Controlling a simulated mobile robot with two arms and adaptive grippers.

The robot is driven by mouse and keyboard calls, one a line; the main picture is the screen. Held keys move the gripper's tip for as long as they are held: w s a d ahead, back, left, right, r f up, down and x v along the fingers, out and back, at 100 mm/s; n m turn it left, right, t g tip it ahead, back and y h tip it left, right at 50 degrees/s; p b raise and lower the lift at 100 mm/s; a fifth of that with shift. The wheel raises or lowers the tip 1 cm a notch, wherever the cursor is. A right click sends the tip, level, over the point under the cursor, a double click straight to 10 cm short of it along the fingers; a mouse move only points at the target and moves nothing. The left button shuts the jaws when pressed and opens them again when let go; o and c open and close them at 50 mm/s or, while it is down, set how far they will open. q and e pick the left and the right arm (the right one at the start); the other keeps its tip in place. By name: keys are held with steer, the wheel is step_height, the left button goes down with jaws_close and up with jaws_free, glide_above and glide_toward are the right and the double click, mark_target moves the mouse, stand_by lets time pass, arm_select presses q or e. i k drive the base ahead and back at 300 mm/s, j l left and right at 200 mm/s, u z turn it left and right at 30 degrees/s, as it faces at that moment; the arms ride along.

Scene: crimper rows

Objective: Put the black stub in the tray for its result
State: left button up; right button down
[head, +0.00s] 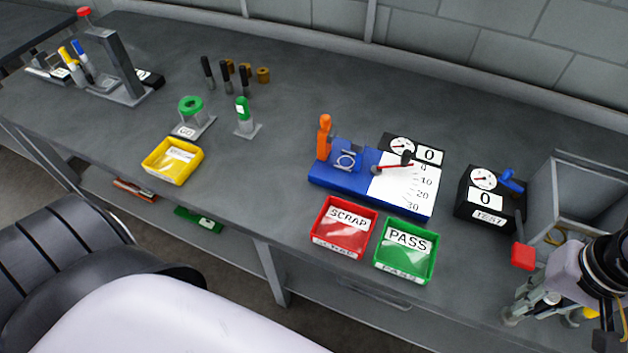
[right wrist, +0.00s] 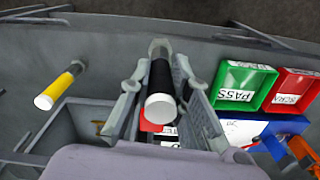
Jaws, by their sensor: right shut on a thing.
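My right gripper (head: 543,312) is at the lower right of the head view, near the bench's front edge. In the right wrist view it is shut on the black stub (right wrist: 161,76), which has a pale end facing the camera. The green PASS tray (head: 404,277) and the red SCRAP tray (head: 341,253) sit side by side at the bench front, left of the gripper. The PASS tray also shows in the right wrist view (right wrist: 226,103). Both look empty apart from labels. My left gripper is out of view.
A blue gauge fixture (head: 325,177) stands behind the trays. A black TEST box (head: 466,215) reads 0, beside a grey open bin (head: 567,187). A yellow tray (head: 160,173) lies far left.

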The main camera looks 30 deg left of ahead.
mark_target(344, 229)
steer(key=u, duration=0.45)
steer(key=l+u, duration=0.15)
steer(key=u, duration=0.3)
steer(key=l+u, duration=0.15)
steer(key=u, duration=0.3)
steer(key=l+u, duration=0.1)
steer(key=u, duration=0.35)
steer(key=l+u, duration=0.2)
steer(key=l, duration=0.35)
steer(key=k, duration=0.05)
